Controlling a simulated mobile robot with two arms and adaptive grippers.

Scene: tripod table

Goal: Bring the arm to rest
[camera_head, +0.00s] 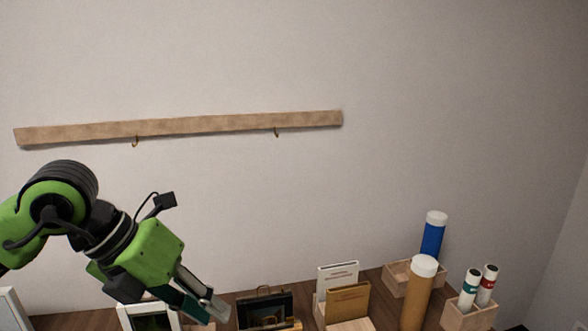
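My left arm comes in from the left, with a green and black wrist. My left gripper (214,311) points down and to the right, above the back of the table near the wall. Its two fingers show close together from the side, and I cannot tell whether there is a gap between them. No held object shows at the fingertips. My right gripper is not in view.
A wooden rail (190,127) with two hooks hangs on the wall. Below are a dark case (265,308), a brown cylinder (416,295), a blue cylinder (432,238), a wooden box (468,317) with two small tubes, and a white-framed picture (128,314). Space above the table's right is free.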

